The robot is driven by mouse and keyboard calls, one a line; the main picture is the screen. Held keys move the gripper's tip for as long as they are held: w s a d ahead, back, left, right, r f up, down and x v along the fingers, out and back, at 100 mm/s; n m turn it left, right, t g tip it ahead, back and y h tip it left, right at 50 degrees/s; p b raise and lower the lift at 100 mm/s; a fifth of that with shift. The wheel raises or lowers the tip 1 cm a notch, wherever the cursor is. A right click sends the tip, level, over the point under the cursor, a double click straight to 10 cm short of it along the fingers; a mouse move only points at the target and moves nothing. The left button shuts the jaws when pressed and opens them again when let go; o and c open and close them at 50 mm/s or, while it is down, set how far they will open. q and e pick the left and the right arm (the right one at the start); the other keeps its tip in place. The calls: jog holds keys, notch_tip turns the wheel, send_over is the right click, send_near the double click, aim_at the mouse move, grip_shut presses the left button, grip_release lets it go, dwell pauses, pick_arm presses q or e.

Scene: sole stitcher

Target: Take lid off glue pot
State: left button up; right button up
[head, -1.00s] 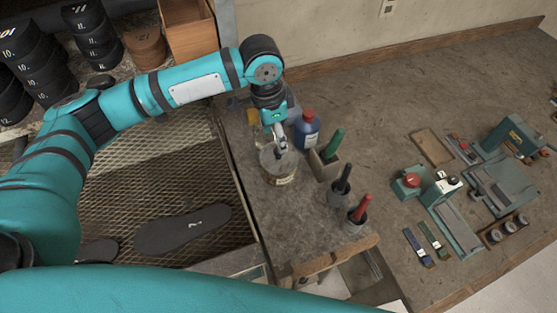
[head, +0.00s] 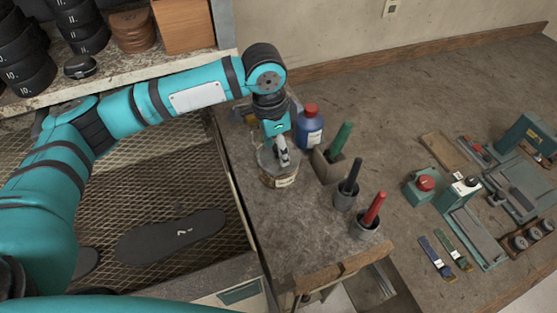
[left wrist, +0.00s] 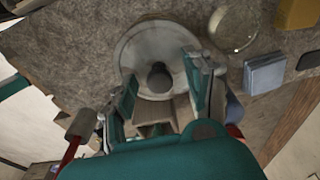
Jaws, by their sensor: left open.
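The glue pot (head: 281,182) is a round clear jar with a pale label, near the left edge of the bench. Its round grey lid (left wrist: 150,45) with a dark knob (left wrist: 159,78) in the middle shows from above in the left wrist view. The lid sits on the pot. My left gripper (head: 283,155) points down over the lid. In the left wrist view its open fingers (left wrist: 161,90) stand on either side of the knob, apart from it. Their exact height above the lid is hard to tell. My right gripper is not in view.
A blue bottle with a red cap (head: 309,128) stands close behind the pot. Green, black and red-handled tools (head: 341,138) stand in holders to its right. A clear round glass (left wrist: 234,28) and a blue-grey block (left wrist: 264,72) lie nearby. Open bench lies behind the bottle.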

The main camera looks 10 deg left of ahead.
pick_arm(q)
grip_shut()
dwell(0.3)
jog(key=shift+r, duration=0.1)
